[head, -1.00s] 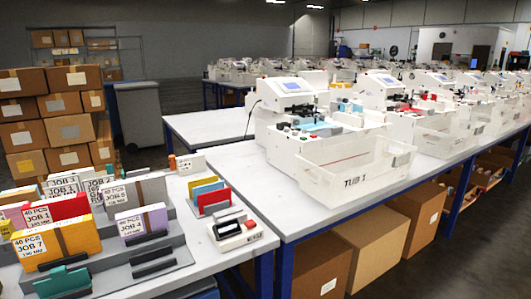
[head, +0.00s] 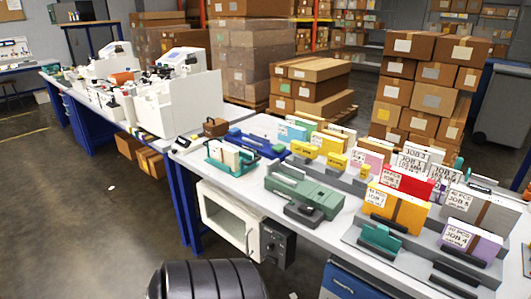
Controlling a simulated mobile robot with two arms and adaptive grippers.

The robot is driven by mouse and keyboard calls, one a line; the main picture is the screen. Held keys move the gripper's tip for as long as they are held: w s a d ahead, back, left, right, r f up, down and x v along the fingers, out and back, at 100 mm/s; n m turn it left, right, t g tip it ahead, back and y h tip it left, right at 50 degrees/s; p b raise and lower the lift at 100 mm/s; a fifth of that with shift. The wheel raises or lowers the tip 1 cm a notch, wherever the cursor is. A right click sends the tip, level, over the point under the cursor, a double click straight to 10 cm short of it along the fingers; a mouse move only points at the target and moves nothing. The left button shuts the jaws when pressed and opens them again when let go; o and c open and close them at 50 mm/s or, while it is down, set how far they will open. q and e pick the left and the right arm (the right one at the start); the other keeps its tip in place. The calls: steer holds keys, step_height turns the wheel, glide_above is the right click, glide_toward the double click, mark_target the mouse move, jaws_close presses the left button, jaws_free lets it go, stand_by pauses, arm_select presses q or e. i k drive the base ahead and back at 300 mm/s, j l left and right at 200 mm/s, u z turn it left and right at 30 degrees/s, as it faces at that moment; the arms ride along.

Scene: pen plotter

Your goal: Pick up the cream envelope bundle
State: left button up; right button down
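I cannot single out the cream envelope bundle for certain. Banded, labelled envelope bundles stand on stepped grey racks on the table at the right. Among them are a yellow-orange bundle (head: 408,213), a red bundle (head: 409,181), a lavender bundle (head: 483,246) and a grey bundle (head: 492,209). Pale bundles (head: 421,158) stand behind the red one, partly hidden. A teal holder (head: 215,153) at the table's left end holds pale, cream-white pieces (head: 232,157). Neither of my grippers is in view.
A green device (head: 305,190) and a small dark block (head: 304,216) lie near the table's front edge. A blue tool (head: 256,146) lies behind the teal holder. A white oven-like box (head: 228,214) sits below the table. Cardboard boxes (head: 320,85) are stacked behind. Open floor (head: 90,225) lies left.

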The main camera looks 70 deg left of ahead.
mark_target(228, 155)
steer(key=u, duration=2.6)
steer(key=i+j+u, duration=0.1)
steer(key=i+u, duration=0.3)
steer(key=i, duration=0.65)
